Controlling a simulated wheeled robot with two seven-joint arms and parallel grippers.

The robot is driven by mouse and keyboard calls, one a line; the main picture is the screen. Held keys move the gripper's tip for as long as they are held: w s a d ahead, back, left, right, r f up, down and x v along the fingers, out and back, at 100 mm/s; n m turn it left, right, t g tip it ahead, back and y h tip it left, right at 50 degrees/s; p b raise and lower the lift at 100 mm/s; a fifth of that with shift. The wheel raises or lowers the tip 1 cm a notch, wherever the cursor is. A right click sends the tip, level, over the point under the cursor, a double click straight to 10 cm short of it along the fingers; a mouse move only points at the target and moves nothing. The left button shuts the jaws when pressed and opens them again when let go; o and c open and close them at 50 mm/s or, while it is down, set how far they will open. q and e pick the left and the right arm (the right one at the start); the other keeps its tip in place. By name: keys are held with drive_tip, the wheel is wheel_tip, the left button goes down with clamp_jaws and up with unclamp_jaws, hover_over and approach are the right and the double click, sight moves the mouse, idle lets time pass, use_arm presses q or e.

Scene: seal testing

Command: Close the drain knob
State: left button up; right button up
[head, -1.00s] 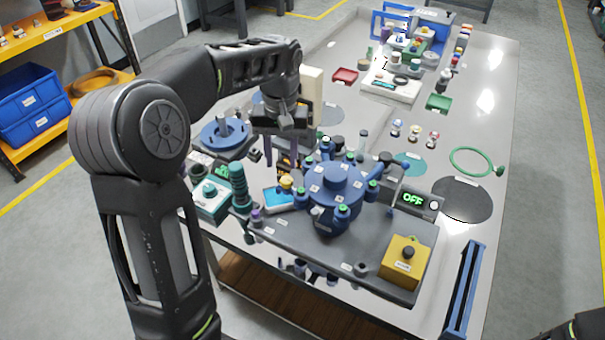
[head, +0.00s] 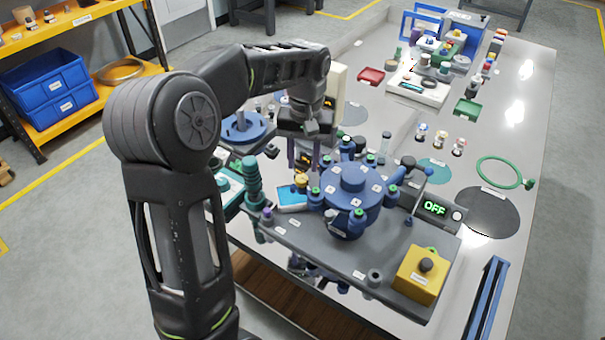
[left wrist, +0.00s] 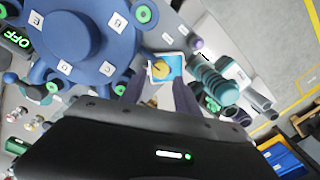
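Several knobs stand around the blue round vessel (head: 352,188); their labels are too small to read, so I cannot tell for sure which is the drain knob. A yellow knob (head: 301,180) sits by a cyan-and-white panel (head: 291,197) left of the vessel. My left gripper (head: 303,158) points down behind and above this knob. In the left wrist view its two dark fingers are apart, with the yellow knob (left wrist: 160,70) seen beyond and between their tips. Nothing is held. A small purple knob (head: 267,213) stands at the base's left edge. My right gripper is out of view.
A ribbed teal column (head: 253,182) stands close left of the panel. An OFF display (head: 434,208) and a yellow button box (head: 422,273) are on the right. A blue disc fixture (head: 243,127) lies behind left.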

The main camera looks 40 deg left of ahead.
sight(302, 178)
use_arm(q)
wheel_tip(302, 178, down, 5)
drive_tip(key=shift+a, duration=0.1)
idle(0.3)
clamp_jaws()
